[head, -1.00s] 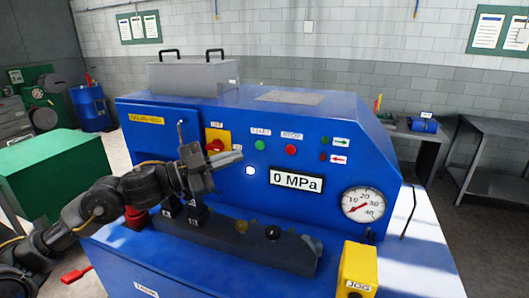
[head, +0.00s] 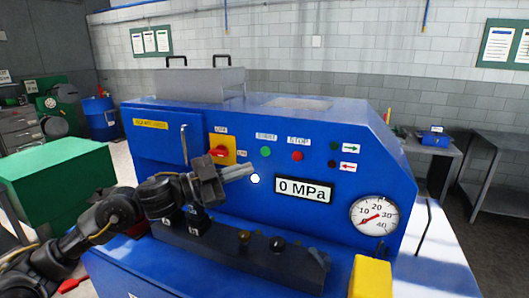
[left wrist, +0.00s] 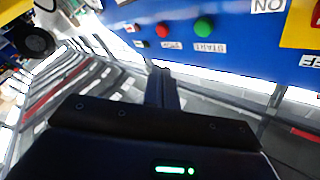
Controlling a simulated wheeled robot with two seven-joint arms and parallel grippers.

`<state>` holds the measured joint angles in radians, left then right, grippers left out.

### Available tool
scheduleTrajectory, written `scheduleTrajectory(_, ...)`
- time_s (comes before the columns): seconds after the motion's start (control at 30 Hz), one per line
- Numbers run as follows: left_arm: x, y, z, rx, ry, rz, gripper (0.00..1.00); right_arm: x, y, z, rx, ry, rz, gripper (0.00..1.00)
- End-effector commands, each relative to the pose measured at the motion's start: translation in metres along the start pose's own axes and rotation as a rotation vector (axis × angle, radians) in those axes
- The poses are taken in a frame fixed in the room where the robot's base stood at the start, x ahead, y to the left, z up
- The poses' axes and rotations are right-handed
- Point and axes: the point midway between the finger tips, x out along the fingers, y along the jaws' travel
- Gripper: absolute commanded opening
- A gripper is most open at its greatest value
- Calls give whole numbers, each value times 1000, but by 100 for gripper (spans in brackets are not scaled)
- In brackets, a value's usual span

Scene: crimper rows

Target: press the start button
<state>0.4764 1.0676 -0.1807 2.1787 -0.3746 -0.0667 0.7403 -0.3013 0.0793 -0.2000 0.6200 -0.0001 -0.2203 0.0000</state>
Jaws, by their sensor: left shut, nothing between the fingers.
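The green start button (head: 265,151) sits under its START label on the front of the blue machine (head: 320,150). It also shows in the left wrist view (left wrist: 204,27), above and right of my fingertips. The red stop button (head: 297,156) is just right of it in the head view. My left gripper (head: 248,168) is shut and empty, its fingertips pointing right, a little below and left of the start button in the head view. In the left wrist view its shut fingers (left wrist: 160,80) point up at the panel, not over the button. My right gripper is not in view.
A red rotary switch (head: 218,151) on a yellow plate is left of the button. A display (head: 303,189) reads 0 MPa, and a pressure gauge (head: 374,216) is at lower right. A dark bar with fittings (head: 250,248) and a yellow box (head: 370,278) stand in front.

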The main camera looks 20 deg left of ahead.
Motion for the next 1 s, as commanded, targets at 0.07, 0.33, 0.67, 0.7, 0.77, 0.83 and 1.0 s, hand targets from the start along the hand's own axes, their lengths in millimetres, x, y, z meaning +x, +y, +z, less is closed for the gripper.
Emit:
scheduleTrajectory(0.07, 9, -7, 3, -2, 4, -2, 0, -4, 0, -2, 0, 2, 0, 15)
scheduleTrajectory(0.33, 35, -25, 21, -2, 4, 0, 0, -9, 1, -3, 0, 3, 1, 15)
scheduleTrajectory(0.67, 51, -35, 34, -2, 3, 2, 0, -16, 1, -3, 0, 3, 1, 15)
scheduleTrajectory(0.7, 51, -36, 35, -2, 3, 2, 0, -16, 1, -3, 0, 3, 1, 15)
scheduleTrajectory(0.77, 52, -36, 35, -1, 3, 2, 0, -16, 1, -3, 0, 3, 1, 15)
scheduleTrajectory(0.83, 52, -36, 36, -1, 3, 2, 0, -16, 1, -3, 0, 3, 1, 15)
scheduleTrajectory(1.0, 52, -36, 36, -1, 3, 2, 0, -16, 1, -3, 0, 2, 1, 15)
